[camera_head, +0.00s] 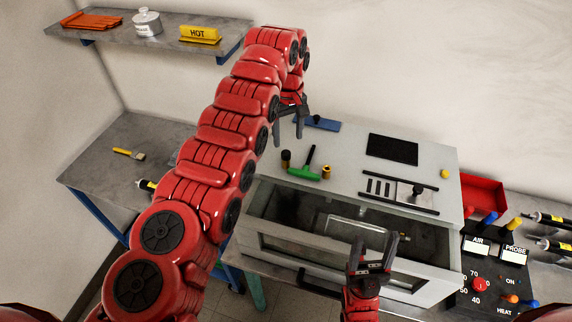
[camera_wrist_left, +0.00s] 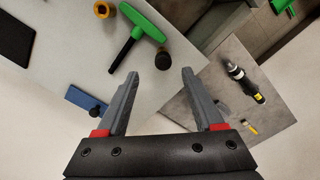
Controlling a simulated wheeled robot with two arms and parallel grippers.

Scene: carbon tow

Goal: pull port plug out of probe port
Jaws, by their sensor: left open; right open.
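I cannot tell for sure which piece is the port plug. A dark round plug-like piece with a brownish top (camera_head: 285,158) stands on the grey box's top (camera_head: 345,150), near its left edge. In the left wrist view the piece (camera_wrist_left: 162,60) shows just beyond and between my left fingertips, apart from them. My left gripper (camera_head: 288,132) is open and empty above the box; it also shows in the left wrist view (camera_wrist_left: 159,75). My right gripper (camera_head: 375,238) is open and empty in front of the box. No probe port is clearly visible.
A green T-handle tool (camera_head: 304,170), a brass ring (camera_head: 326,172), a blue plate (camera_head: 322,125) with a black knob and a black mat (camera_head: 392,149) lie on the box. A panel marked PROBE (camera_head: 513,253) stands right. A shelf (camera_head: 150,38) hangs upper left.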

